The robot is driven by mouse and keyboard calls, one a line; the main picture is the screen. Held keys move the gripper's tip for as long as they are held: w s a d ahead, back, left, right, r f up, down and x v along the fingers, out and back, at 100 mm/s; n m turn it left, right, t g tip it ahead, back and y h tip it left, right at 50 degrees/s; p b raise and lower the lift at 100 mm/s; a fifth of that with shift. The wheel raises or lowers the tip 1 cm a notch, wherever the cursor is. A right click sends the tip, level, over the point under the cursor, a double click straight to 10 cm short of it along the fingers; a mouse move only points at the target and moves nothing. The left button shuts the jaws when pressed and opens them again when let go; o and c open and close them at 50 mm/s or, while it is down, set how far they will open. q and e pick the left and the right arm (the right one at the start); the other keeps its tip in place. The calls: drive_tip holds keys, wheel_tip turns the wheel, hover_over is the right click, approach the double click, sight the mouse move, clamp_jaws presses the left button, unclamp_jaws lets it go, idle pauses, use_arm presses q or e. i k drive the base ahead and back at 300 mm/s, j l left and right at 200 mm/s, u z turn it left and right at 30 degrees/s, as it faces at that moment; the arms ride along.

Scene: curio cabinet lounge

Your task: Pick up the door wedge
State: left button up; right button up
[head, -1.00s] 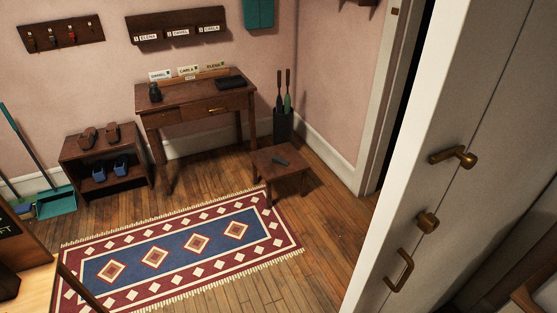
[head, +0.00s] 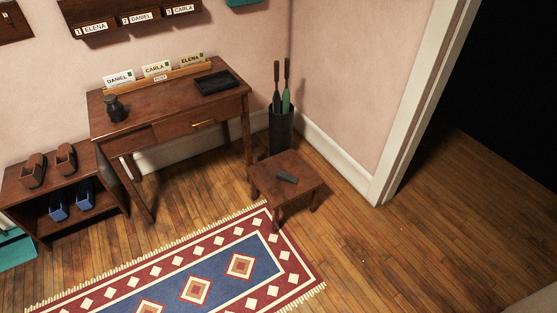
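A small dark grey wedge-shaped object, which looks like the door wedge (head: 287,177), lies on top of a low brown wooden stool (head: 262,179) in the head view. The stool stands on the wood floor to the right of the desk, near the wall corner. Nothing covers the wedge. Neither of my grippers shows in the head view.
A wooden desk (head: 150,107) with name cards stands left of the stool. A dark umbrella stand (head: 281,135) is right behind the stool. A patterned rug (head: 215,275) lies in front. A shoe shelf (head: 106,196) is at left. Bare floor (head: 400,245) lies right, by a dark doorway.

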sight(284, 176)
drive_tip(key=i+l, duration=0.2)
drive_tip(key=i, duration=0.2)
drive_tip(key=i+l, duration=0.15)
drive_tip(key=i, duration=0.25)
drive_tip(key=i+l+z, duration=0.1)
drive_tip(key=i, duration=0.35)
drive_tip(key=l, duration=0.1)
